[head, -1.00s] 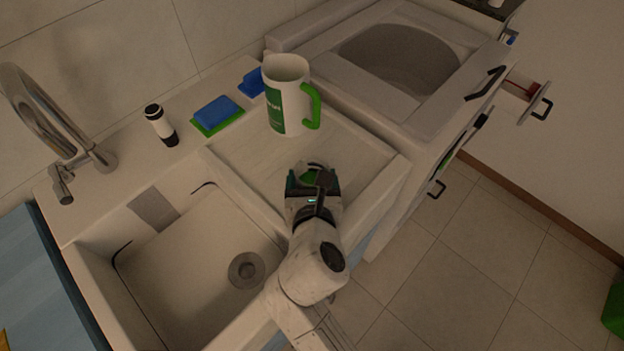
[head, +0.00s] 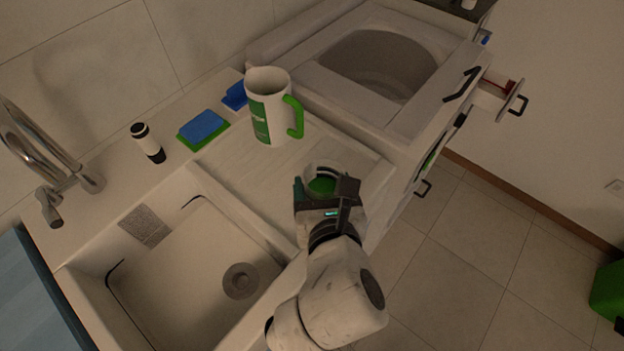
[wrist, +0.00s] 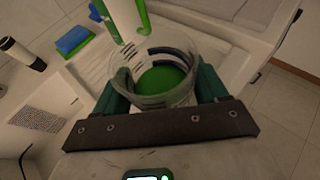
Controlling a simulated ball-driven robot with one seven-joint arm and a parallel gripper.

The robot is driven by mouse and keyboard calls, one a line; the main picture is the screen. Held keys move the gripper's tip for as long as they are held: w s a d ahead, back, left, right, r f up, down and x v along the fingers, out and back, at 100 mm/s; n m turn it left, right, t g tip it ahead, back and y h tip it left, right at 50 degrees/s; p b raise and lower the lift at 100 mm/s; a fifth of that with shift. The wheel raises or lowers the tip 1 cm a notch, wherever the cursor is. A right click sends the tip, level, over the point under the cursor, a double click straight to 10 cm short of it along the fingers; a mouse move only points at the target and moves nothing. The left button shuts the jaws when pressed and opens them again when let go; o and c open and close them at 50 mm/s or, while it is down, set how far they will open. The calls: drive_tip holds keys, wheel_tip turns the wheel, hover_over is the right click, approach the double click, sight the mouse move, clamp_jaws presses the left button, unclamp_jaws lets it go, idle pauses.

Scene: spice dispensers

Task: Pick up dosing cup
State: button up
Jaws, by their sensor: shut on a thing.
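The dosing cup (wrist: 165,82) is a clear round cup with a green bottom. In the wrist view it sits between the two dark green fingers of my gripper (wrist: 162,95), which are shut on it from both sides. In the head view the cup (head: 322,183) shows at the tip of my gripper (head: 326,190), over the front part of the ribbed drainboard (head: 245,165). I cannot tell how far above the drainboard the cup is.
A white jug with a green handle (head: 268,105) stands behind the cup. The sink basin (head: 200,270) is at left, the washing machine (head: 400,110) at right.

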drive_tip(key=s+d+r, duration=0.3)
drive_tip(key=s+d, duration=0.2)
drive_tip(key=shift+s+r, duration=0.15)
idle(0.3)
